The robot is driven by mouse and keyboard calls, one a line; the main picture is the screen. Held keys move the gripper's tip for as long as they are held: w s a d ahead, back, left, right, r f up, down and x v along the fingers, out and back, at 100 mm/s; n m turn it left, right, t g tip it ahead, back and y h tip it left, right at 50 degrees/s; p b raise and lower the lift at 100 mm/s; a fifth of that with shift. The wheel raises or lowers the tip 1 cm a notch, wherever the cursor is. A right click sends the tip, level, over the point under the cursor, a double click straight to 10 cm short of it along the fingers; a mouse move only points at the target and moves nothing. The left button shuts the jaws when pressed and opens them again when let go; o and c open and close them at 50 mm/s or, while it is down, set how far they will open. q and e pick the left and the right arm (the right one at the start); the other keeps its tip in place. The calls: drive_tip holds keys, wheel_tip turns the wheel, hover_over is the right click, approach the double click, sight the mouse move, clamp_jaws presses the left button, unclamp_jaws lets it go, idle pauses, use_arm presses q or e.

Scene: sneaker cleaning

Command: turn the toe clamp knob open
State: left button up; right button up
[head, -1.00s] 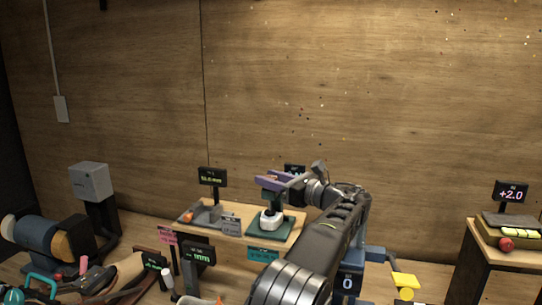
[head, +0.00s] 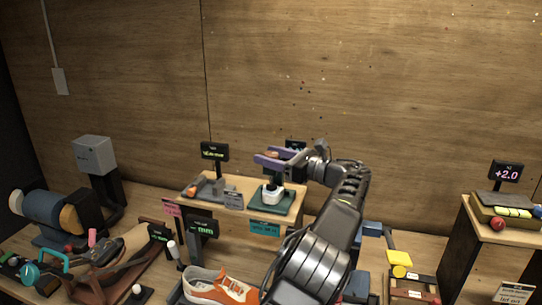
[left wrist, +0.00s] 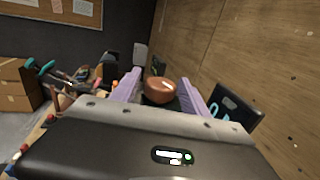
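My left gripper (head: 278,157) has purple fingers and is high over the raised wooden shelf. Between its fingers is a rounded brown piece (left wrist: 159,90), close to both in the left wrist view and clear of the shelf, apparently held. An orange-and-white sneaker (head: 222,288) lies low in front of the shelf, partly cut by the frame edge and my left arm. A small orange knob (head: 192,191) shows on a grey fixture at the shelf's left. I cannot tell which part is the toe clamp knob. My right gripper is not in view.
A white jar with a dark top (head: 271,194) stands on a green base (head: 286,208) below my gripper. Small signs (head: 214,150) rise around the shelf. A grinder-like machine (head: 45,208) is at left. A wooden stand (head: 478,262) is at right.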

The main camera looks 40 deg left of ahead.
sight(277, 157)
use_arm(q)
drive_tip(key=shift+o, duration=0.3)
drive_tip(key=shift+d+r, duration=0.15)
drive_tip(key=d, duration=0.7)
drive_tip(key=shift+w+d, duration=0.2)
drive_tip(key=shift+d, duration=0.2)
